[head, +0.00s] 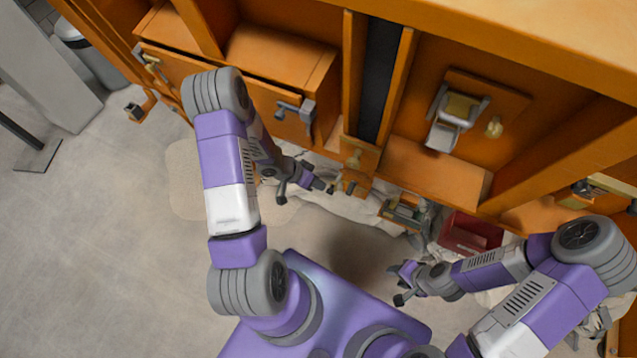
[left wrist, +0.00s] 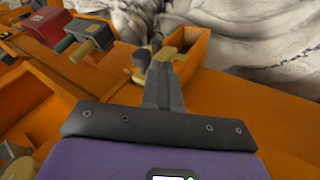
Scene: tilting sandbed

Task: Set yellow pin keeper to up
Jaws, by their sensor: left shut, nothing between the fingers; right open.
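My left gripper (head: 327,188) is shut and empty, just to the left of the fitting's lower end. My right gripper (head: 400,272) is open and empty, in front of the bench at the lower right.
A grey latch with a yellowish block (head: 460,108) and a brass knob (head: 494,127) are on the right panel. A red box (head: 472,234) stands low on the right. Grey handle (head: 296,110) sticks out from the left drawer. Open floor lies left.

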